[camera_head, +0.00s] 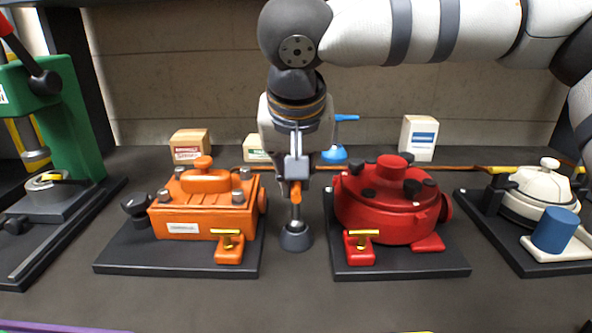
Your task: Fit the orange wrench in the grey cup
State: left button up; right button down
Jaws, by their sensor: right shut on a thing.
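My right gripper (296,178) points straight down in the middle of the view, between the orange and red motors. It is shut on the orange wrench (296,192), whose orange part shows just under the fingers. A thin grey metal shaft runs down from it, upright. The small dark grey cup (296,239) stands on the bench right below. The shaft's lower end meets the cup's mouth in the picture; how deep it sits inside is hidden. My left gripper is not in view.
An orange motor (200,205) on a black plate stands left of the gripper, a red motor (388,205) right of it. A green press (65,130) is far left, a cream motor (540,190) far right. Small boxes (419,138) stand behind.

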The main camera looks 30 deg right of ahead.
jog(key=shift+f, duration=0.7)
jog(key=c, duration=1.5)
grip_release()
jog(key=shift+c, duration=0.2)
jog(key=shift+r, duration=3)
jog(key=v, duration=1.2)
